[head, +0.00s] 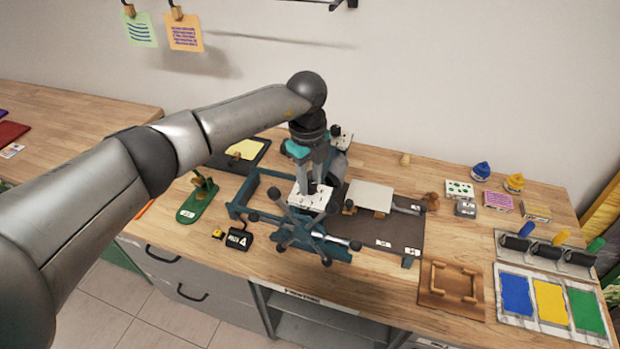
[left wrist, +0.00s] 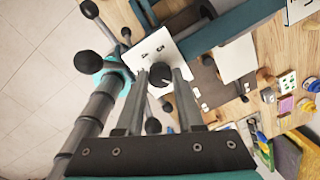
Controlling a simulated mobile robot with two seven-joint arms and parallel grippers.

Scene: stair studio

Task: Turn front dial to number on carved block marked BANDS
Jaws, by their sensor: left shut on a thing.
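The front dial (head: 304,199) is a white plate with a dark knob on the teal press. It also shows in the left wrist view (left wrist: 172,46), with small dark digits too blurred to read surely. My left gripper (head: 317,188) points down at it and is shut on the dial's dark knob, which shows between the fingertips in the left wrist view (left wrist: 160,74). The fingers hide part of the plate. Small marked blocks, such as a grey one (head: 465,209), stand at the right; their lettering is too small to read, so I cannot tell which says BANDS. My right gripper is not in view.
The press has a spoked handle with dark ball ends (head: 326,261) close in front of the dial. A second white plate with a knob (head: 343,139) is behind my gripper. Ink bottles (head: 481,172), rollers (head: 546,251) and a wooden frame (head: 450,292) are at the right.

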